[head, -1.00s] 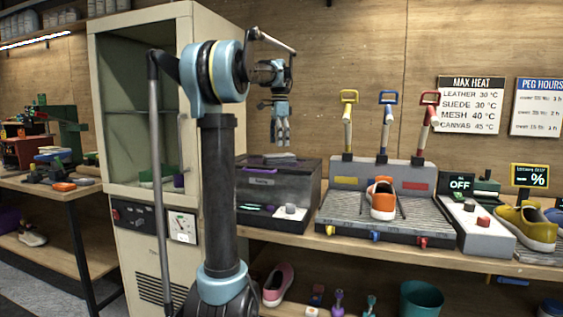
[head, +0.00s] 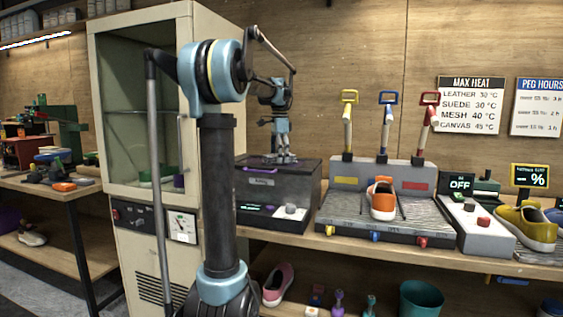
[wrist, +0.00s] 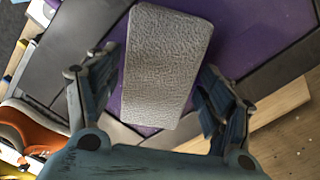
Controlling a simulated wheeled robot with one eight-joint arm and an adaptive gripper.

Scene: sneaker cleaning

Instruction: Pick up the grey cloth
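The grey cloth (wrist: 165,65) is a textured, rounded rectangular block shape in the wrist view. It lies on the purple top of the dark box (head: 262,190) beside the cabinet. My gripper (wrist: 158,75) is open, with one finger on each side of the cloth and visible gaps between them. In the head view my gripper (head: 281,157) points down at the box top, and its fingers largely hide the cloth. I cannot tell how far the fingertips are above the lid.
The pale cabinet (head: 140,190) stands close on the left. A rack with an orange sneaker (head: 382,200) and several coloured handles is to the right. A grey unit (head: 480,228) and a yellow sneaker (head: 526,227) stand farther right on the bench.

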